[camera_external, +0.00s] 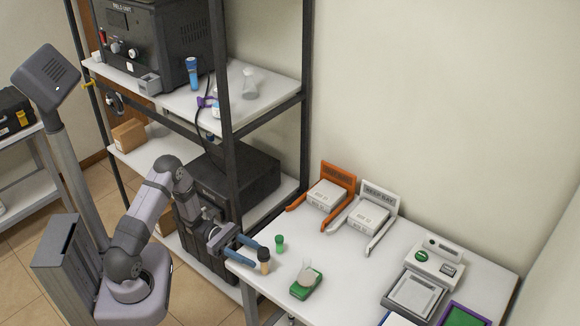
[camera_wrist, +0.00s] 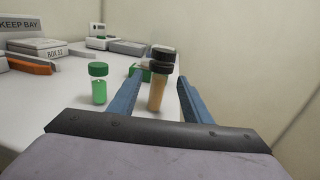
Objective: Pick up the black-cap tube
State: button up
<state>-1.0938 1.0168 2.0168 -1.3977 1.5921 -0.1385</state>
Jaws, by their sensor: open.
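The black-cap tube (camera_wrist: 157,94) stands upright on the white table, with amber contents below its dark cap. In the wrist view it shows between the two blue fingers of my gripper (camera_wrist: 158,90), with a gap on either side. In the external view the black-cap tube (camera_external: 264,266) stands near the table's left edge, and my gripper (camera_external: 253,250) is open around or right beside it. I cannot tell exactly how deep the tube sits between the fingers.
A green-cap tube (camera_wrist: 98,84) stands just left of my gripper. A green device (camera_external: 306,285) lies to the right of the tube. Orange (camera_external: 338,170) and white (camera_external: 380,192) bays with boxes stand at the back. A scale (camera_external: 414,295) is at the right.

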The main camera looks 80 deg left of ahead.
aim_at(263, 260)
jog(key=shift+w+d+f, duration=0.15)
jog(key=shift+d+f, duration=0.1)
jog(key=shift+f, duration=0.05)
jog(key=shift+p+x, duration=0.35)
jog(key=shift+x, duration=0.75)
jog(key=shift+w+d+r+p, duration=0.2)
jog(key=shift+w+d+p, duration=0.15)
jog(key=shift+w, duration=0.1)
jog(key=shift+p+x, duration=0.7)
jog(key=shift+x, duration=1.35)
jog(key=shift+a, duration=0.15)
grip_shut()
